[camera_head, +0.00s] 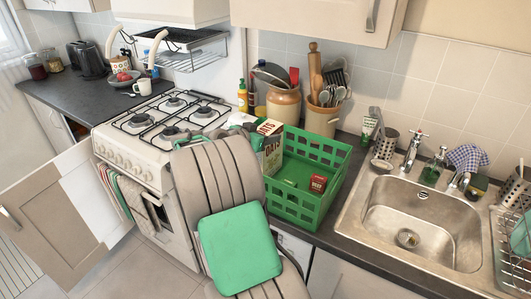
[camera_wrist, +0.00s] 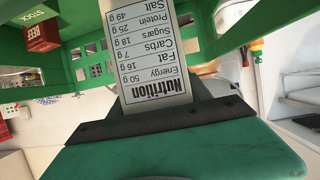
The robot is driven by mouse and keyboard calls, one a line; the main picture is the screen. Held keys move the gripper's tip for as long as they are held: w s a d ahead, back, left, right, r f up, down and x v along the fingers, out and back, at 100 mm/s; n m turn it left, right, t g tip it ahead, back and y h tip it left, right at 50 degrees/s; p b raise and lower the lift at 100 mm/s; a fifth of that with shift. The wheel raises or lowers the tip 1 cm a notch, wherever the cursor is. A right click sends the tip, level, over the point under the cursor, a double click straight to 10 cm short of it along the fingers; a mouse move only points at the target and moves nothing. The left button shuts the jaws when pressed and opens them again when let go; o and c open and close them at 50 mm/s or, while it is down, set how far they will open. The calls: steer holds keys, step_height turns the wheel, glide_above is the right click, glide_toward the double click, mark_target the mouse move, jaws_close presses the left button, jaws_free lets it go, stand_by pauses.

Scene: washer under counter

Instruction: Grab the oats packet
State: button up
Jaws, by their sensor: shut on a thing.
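The oats packet (camera_head: 271,150) stands at the left end of the green crate in the head view, its lower part hidden behind my arm. In the wrist view its white nutrition panel (camera_wrist: 135,60) comes up close from between the dark finger edges of my gripper (camera_wrist: 163,118). My gripper is shut on the packet. In the head view my arm hides the grip. I cannot tell whether the packet touches the crate floor.
The green crate (camera_head: 333,157) sits on the counter, with a small red beef stock box (camera_head: 318,183) inside. The sink (camera_head: 415,225) is to the right, the stove (camera_head: 165,120) to the left. Utensil pots (camera_head: 320,118) stand behind the crate. A cabinet door (camera_head: 70,215) hangs open at left.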

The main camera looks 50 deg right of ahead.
jaws_close()
stand_by(0.3)
stand_by(0.3)
